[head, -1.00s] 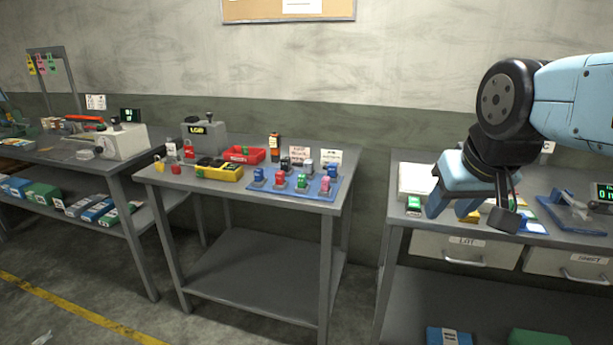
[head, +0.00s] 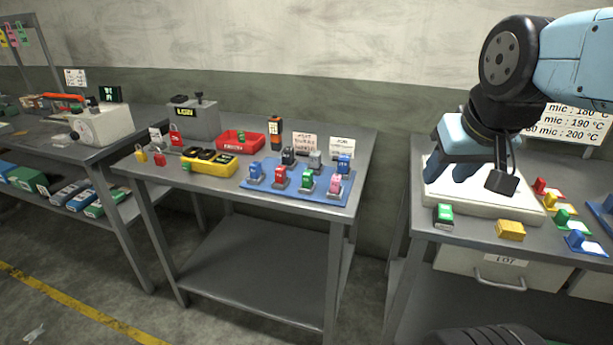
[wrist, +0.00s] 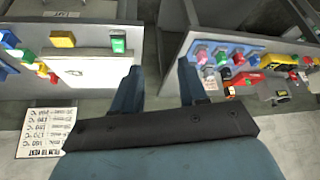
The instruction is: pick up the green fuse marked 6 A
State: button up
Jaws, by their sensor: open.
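No 6 A marking can be read in these frames. A green block-like piece (head: 307,181) stands in the front row on a blue mat (head: 262,189) on the middle table, between a red (head: 280,178) and a pink piece (head: 334,185). It seems to show in the wrist view too (wrist: 222,58). Another small green piece (head: 241,136) is in the red bin (head: 252,146). A green box with a white label (head: 443,216) stands on the right table. My gripper (head: 449,172) is open and empty, above the right table; its two fingers also show in the wrist view (wrist: 160,86).
A yellow holder (head: 212,172), padlocks and a grey device (head: 190,120) are left on the middle table (head: 215,200). A pale slab (head: 480,202), a yellow block (head: 510,230) and coloured pieces lie on the right table. A gap separates the two tables.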

jog(key=shift+o, duration=0.8)
jog(key=shift+w+a, duration=0.15)
jog(key=shift+o, duration=0.4)
jog(key=w+a+f+t+y, duration=0.2)
jog(key=w+a+y, duration=0.1)
jog(key=w+a, duration=0.6)
jog(key=w, duration=0.3)
jog(key=shift+w, duration=0.35)
jog(key=w+a+f+m+t, duration=0.25)
jog(key=w+a+f, duration=0.35)
jog(key=w+a, duration=0.35)
jog(key=m+t+h, duration=0.2)
jog(key=t+h, duration=0.1)
send_near(305, 180)
jog(key=w+a+r, duration=0.1)
jog(key=w+r, duration=0.1)
jog(key=w, duration=0.1)
jog(key=s+a+f+t+h, duration=0.2)
jog(key=s+f+t+h, duration=0.2)
jog(key=s+f+h, duration=0.15)
jog(key=shift+n, duration=0.35)
jog(key=x, duration=0.8)
jog(key=shift+w+f, duration=0.2)
jog(key=shift+w, duration=0.2)
jog(key=shift+x, duration=2.65)
jog(key=shift+a, duration=0.15)
jog(key=shift+c, duration=0.3)
